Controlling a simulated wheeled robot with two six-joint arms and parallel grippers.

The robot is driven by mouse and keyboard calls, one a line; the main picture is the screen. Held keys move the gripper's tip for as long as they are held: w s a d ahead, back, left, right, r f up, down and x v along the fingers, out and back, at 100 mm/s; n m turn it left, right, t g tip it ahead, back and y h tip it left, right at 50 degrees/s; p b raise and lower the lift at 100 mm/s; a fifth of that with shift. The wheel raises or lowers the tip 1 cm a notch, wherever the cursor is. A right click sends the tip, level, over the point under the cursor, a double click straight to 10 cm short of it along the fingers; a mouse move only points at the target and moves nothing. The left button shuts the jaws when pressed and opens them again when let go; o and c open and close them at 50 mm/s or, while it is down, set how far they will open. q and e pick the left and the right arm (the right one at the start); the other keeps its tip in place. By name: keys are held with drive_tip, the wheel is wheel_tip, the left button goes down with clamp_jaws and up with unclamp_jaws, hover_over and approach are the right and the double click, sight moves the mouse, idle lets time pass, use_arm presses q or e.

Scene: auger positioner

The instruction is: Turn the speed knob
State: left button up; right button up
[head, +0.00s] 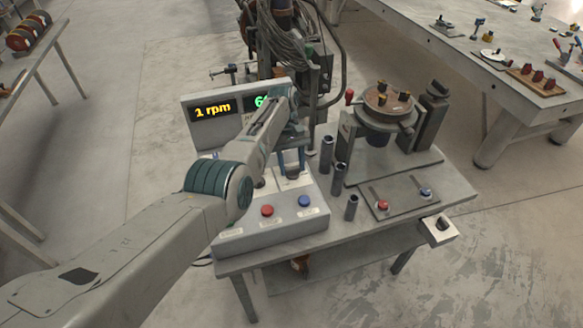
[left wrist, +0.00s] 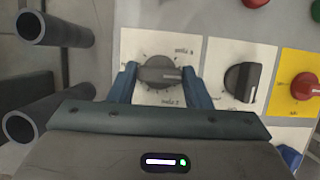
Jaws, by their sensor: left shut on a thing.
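The speed knob (left wrist: 160,75) is a dark grey bar-shaped knob on a white dial label in the left wrist view. My left gripper (head: 292,170) is over the control box (head: 265,236), pointing down. Its two blue-grey fingers are on either side of the knob, closed on its ends. The knob is hidden by the gripper in the head view. A display panel (head: 187,127) behind the arm reads "1 rpm" in yellow; a green readout beside it is partly hidden by the arm. My right gripper is not in view.
A second black knob (left wrist: 241,82) and a red knob on a yellow plate (left wrist: 303,86) sit beside the speed knob. A red button (head: 267,210) and blue button (head: 305,201) are at the box front. Upright tubes (head: 327,155) stand close right, before the round-topped machine (head: 388,102).

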use_arm(q)
drive_tip(key=m+y+b, duration=0.1)
drive_tip(key=m+b, duration=0.1)
drive_tip(key=m, duration=0.1)
drive_tip(key=shift+d+m, duration=0.15)
drive_tip(key=shift+m, duration=0.15)
drive_tip(key=m+y, duration=0.1)
drive_tip(key=m, duration=0.1)
drive_tip(key=shift+r+m+b, duration=0.1)
drive_tip(key=shift+m+b, duration=0.2)
drive_tip(key=shift+m, duration=0.1)
drive_tip(key=m+y, duration=0.1)
drive_tip(key=m, duration=0.1)
drive_tip(key=shift+d+r+m, duration=0.1)
drive_tip(key=shift+m, duration=0.2)
drive_tip(key=shift+d+m+t+y+p, duration=0.1)
drive_tip(key=shift+m+t+y+p, duration=0.55)
drive_tip(key=shift+m+p, duration=0.75)
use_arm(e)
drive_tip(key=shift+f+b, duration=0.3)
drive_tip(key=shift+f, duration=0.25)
use_arm(q)
drive_tip(key=shift+m, duration=0.4)
drive_tip(key=o, duration=1)
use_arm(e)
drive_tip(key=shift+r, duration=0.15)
